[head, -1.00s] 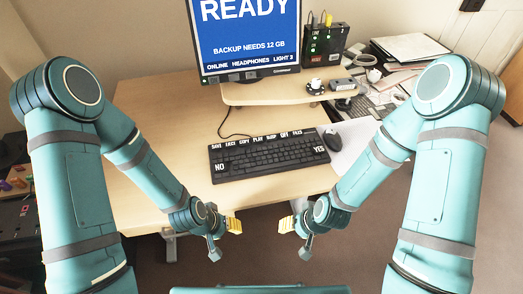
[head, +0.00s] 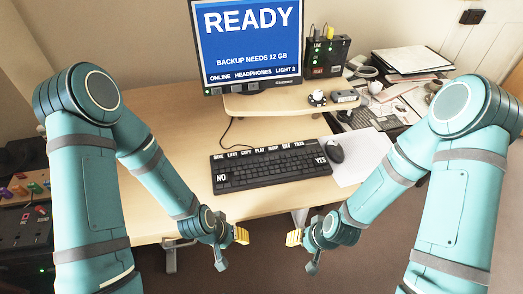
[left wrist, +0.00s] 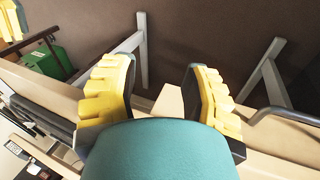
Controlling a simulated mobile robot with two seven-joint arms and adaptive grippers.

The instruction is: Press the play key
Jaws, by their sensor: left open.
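A black keyboard (head: 270,172) lies on the wooden desk, with large white labels along its back row. The play key (head: 260,149) is in that row, near the middle, between COPY and another labelled key. My left gripper (head: 241,236) is in front of the desk's front edge, below and short of the keyboard. In the left wrist view its yellow fingers (left wrist: 158,92) stand apart with nothing between them. My right gripper (head: 293,238) is also off the front edge, facing the left one; its opening cannot be made out.
A monitor (head: 247,45) reading READY stands behind the keyboard on a shelf. A mouse (head: 336,152) and paper (head: 362,160) lie at the right. A black box (head: 325,57) and papers fill the back right. The left part of the desk (head: 165,120) is clear.

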